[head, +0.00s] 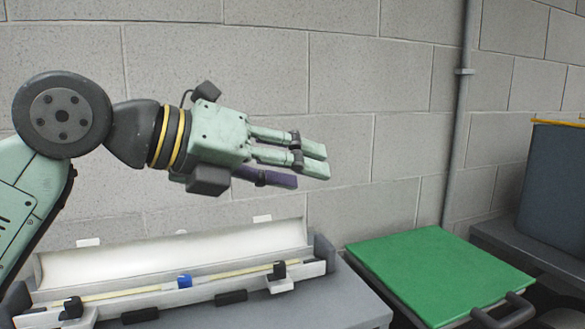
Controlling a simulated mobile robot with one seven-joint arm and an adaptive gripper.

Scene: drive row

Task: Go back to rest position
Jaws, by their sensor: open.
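My gripper (312,172) is on the end of my arm, which reaches in from the left edge of the head view. It is held up in the air in front of the block wall, above the grey bench, with its fingers pointing right. The pale green fingers and a dark purple finger are apart, and nothing shows between them. The gripper touches nothing that I can see.
Below my gripper, a long white trough (165,258) with a pale rod and a blue piece (184,281) sits on the grey bench (335,302). A green board (440,272) lies to the right. A dark bin (555,180) stands at the far right. A pipe (460,120) runs up the wall.

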